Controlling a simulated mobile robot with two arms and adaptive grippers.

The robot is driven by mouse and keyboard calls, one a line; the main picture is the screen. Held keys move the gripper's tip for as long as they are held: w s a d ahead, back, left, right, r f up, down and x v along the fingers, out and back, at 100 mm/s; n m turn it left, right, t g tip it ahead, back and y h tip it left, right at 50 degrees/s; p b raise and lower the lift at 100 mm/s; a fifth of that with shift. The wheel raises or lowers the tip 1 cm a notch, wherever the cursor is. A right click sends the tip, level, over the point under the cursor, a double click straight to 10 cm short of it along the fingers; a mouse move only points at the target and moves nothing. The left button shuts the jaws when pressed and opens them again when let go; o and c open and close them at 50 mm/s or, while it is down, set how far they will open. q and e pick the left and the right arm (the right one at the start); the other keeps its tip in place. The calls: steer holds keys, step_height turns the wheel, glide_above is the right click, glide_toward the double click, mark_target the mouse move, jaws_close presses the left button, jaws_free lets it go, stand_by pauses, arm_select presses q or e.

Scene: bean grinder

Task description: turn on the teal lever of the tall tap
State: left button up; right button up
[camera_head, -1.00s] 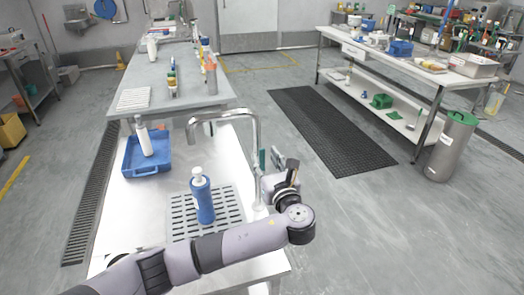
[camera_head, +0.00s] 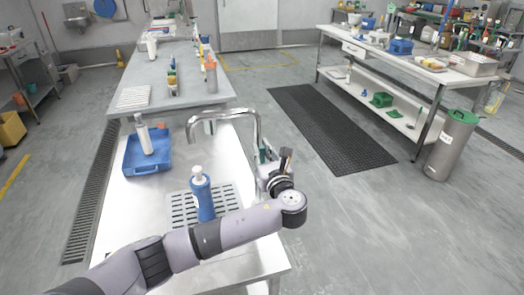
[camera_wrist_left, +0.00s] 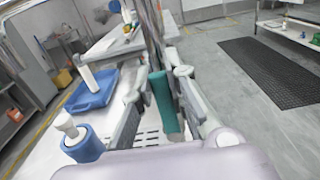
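The tall tap (camera_head: 257,128) is a chrome pipe that rises at the right edge of the steel sink bench and arches left. Its teal lever (camera_wrist_left: 164,102) stands between the two fingers in the left wrist view. A bit of the lever (camera_head: 263,156) shows in the head view beside the tap, partly behind my gripper. My left gripper (camera_head: 277,158) is at the tap's right side. In the left wrist view my left gripper (camera_wrist_left: 160,98) is open, its fingers on either side of the lever. Whether either finger touches it is unclear. My right gripper is not in view.
A blue bottle with a white pump (camera_head: 202,195) stands left of the tap on the slotted drain (camera_head: 181,208). A blue tray (camera_head: 140,168) holds a white bottle (camera_head: 145,138). Floor right of the bench is clear up to a black mat (camera_head: 325,130).

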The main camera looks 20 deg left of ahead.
arm_select(q)
jaws_close()
stand_by(0.5)
steer(key=s+a+f+n+b, duration=0.4)
steer(key=a+f+n+b, duration=0.1)
steer(key=n, duration=0.8)
steer(key=shift+a+n+b, duration=0.3)
steer(key=shift+a+n, duration=0.1)
stand_by(0.5)
steer(key=o, duration=0.6)
jaws_free()
